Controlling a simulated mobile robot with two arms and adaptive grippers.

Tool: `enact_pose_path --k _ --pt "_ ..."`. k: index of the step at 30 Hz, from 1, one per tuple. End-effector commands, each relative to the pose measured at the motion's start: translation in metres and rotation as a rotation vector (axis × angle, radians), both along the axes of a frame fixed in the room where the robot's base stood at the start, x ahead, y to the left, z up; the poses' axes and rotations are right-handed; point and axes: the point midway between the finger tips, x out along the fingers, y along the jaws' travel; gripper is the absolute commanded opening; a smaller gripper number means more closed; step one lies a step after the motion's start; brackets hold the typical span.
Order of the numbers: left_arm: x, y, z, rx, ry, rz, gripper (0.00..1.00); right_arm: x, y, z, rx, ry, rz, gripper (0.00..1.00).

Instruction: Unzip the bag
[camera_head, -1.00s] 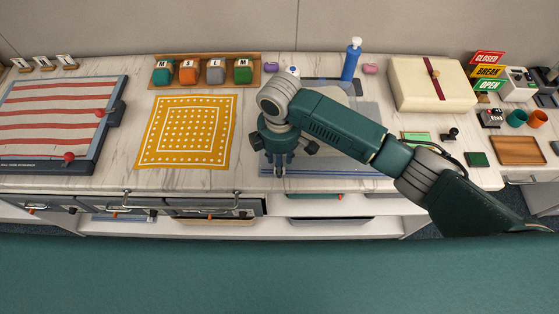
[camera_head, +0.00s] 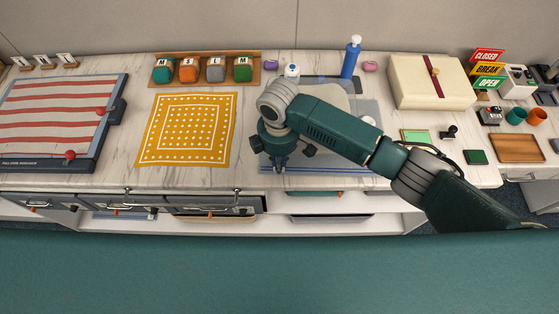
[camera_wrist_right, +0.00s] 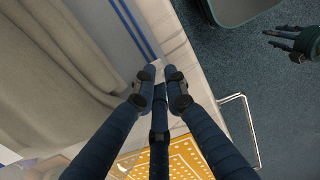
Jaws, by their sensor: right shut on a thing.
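The bag is a beige-grey soft thing on the grey mat, mostly hidden behind my right arm in the head view (camera_head: 338,98). Its folded cloth fills the upper left of the right wrist view (camera_wrist_right: 50,62). My right gripper (camera_head: 279,168) points down by the mat's near left corner, close to the counter's front edge. My left gripper (camera_wrist_right: 283,42) hangs over the floor in the wrist view, fingers apart and empty.
A yellow patterned cloth (camera_head: 188,130) lies left of the mat (camera_head: 369,112). A blue bottle (camera_head: 351,60) and a small white-topped bottle (camera_head: 292,72) stand behind. A cream box (camera_head: 430,85) is at the back right. Drawer handles (camera_head: 210,208) stick out below the counter.

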Motion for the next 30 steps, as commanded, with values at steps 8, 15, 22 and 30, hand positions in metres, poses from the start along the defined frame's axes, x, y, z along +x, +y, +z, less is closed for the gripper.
enact_pose_path --k 8,15,22,30 --pt "0.010 0.004 0.007 0.004 -0.015 0.001 0.40 0.002 0.011 0.002 0.004 -0.005 0.002 0.00" --pt "0.008 0.007 0.006 0.007 -0.012 0.004 0.40 0.001 0.011 0.002 0.003 -0.003 0.002 0.34" --pt "0.001 0.009 0.006 0.010 -0.002 0.003 0.40 0.001 0.010 0.002 0.002 -0.002 0.001 0.34" --pt "0.002 0.007 0.006 0.007 -0.004 0.002 0.40 0.002 0.011 0.035 0.004 -0.005 0.003 0.34"
